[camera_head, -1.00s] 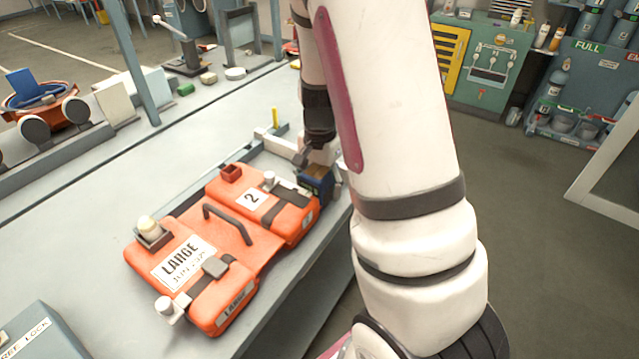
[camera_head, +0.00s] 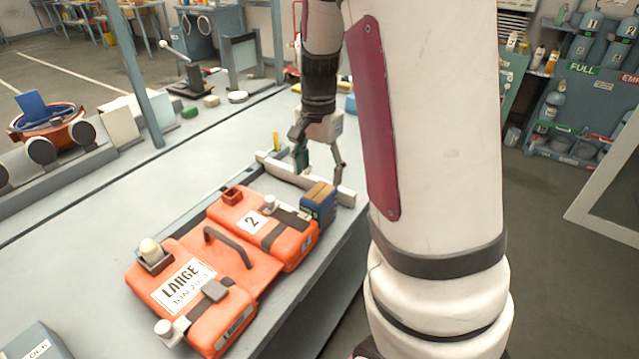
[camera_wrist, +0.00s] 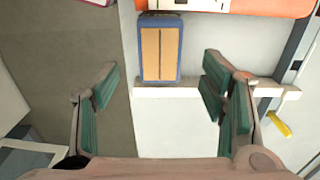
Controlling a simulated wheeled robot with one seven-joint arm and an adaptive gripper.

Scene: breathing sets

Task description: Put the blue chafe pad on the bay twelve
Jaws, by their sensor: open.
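A blue block with a tan, two-strip top (camera_head: 318,203), which I take for the blue chafe pad, stands at the far right end of the orange case. In the wrist view the pad (camera_wrist: 160,48) lies just past my fingertips, between their lines. My gripper (camera_head: 321,172) is open and empty, a little behind and above the pad. In the wrist view my gripper (camera_wrist: 158,90) shows its green finger pads spread wide. The orange case (camera_head: 262,262) bears labels reading LARGE and 2. I cannot make out a mark reading twelve.
A white bar (camera_head: 292,178) lies on the grey bench just behind the pad; a yellow peg (camera_head: 276,141) stands near its left end. The bench (camera_head: 130,200) is clear left of the case. An orange bowl (camera_head: 45,122) with blue contents is at far left. The bench edge is close on the right.

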